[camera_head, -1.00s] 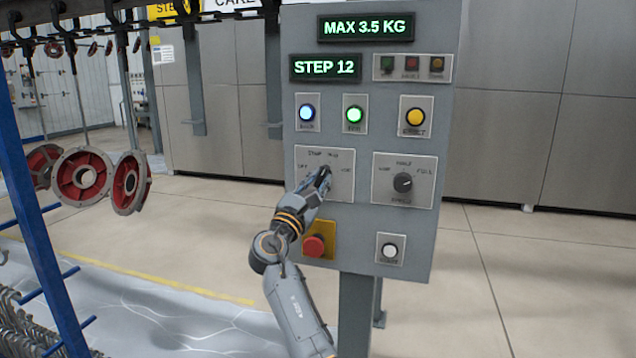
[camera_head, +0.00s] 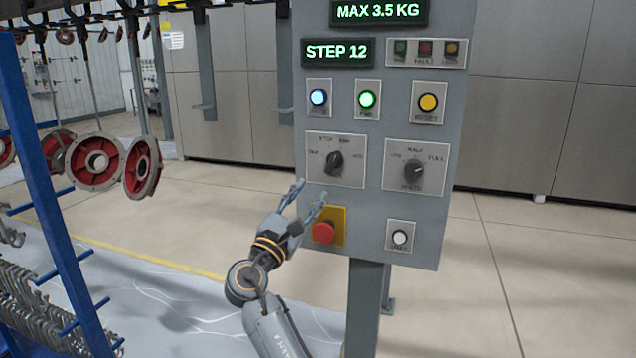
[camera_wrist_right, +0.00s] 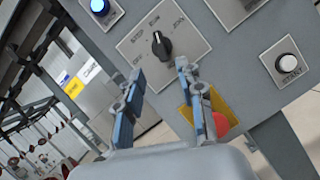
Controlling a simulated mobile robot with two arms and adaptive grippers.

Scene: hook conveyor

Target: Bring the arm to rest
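My right gripper (camera_head: 308,200) is open and empty in the head view. It stands in front of the lower left of the grey control panel (camera_head: 460,120), below the left selector knob (camera_head: 334,163) and next to the red emergency button (camera_head: 324,232). The right wrist view shows its two fingers (camera_wrist_right: 158,85) apart, with the black selector knob (camera_wrist_right: 160,45) beyond them and clear of them. The red button (camera_wrist_right: 221,124) is partly hidden behind the right finger there. My left gripper is in neither view.
The panel stands on a grey post (camera_head: 362,305). To the left are a blue rack (camera_head: 45,200) with metal hooks (camera_head: 35,315) and red-and-grey round parts (camera_head: 97,162) hanging from the conveyor. The floor right of the panel (camera_head: 540,270) is clear.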

